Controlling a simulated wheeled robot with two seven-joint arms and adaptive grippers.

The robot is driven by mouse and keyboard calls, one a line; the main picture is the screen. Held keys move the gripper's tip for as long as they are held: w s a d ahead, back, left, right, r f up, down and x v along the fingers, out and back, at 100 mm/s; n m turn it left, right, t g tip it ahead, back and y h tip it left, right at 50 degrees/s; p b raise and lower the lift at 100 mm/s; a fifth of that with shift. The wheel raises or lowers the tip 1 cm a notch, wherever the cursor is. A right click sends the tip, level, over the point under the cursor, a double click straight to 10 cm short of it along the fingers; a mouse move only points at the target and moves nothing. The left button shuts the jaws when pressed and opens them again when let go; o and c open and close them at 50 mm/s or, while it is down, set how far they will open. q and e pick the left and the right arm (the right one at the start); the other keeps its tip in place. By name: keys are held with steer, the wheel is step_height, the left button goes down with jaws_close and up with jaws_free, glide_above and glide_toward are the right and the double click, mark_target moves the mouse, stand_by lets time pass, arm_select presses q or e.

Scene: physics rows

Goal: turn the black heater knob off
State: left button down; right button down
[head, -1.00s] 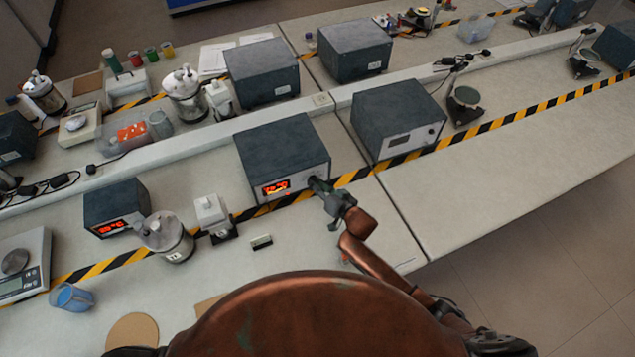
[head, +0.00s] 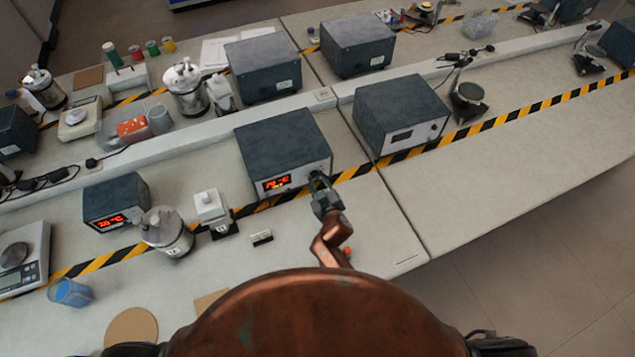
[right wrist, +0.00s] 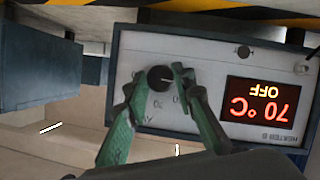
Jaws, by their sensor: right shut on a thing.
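The heater is a dark grey box (head: 281,143) with a light front panel and a lit red display (head: 276,184). In the right wrist view it appears upside down, and the display (right wrist: 261,102) reads 70 °C and OFF. The round black knob (right wrist: 160,78) sits beside the display, with a pale pointer line. My right gripper (head: 318,183) is at the front panel, right of the display. In the right wrist view its green fingers (right wrist: 162,84) stand on either side of the knob, shut on it. In the head view the gripper hides the knob. My left gripper is not in view.
A second grey box (head: 400,113) stands to the right, and a smaller box with a red display (head: 116,202) to the left. A lidded jar (head: 164,234) and a white bottle (head: 211,210) stand left of the heater.

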steer(key=shift+f+n+b, duration=0.1)
steer(key=shift+n+b, duration=0.25)
steer(key=shift+n, duration=0.05)
steer(key=shift+a, duration=0.1)
steer(key=c, duration=1.6)
jaws_free()
steer(key=v, duration=1.2)
steer(key=shift+s+a, duration=0.1)
steer(key=shift+s, duration=0.05)
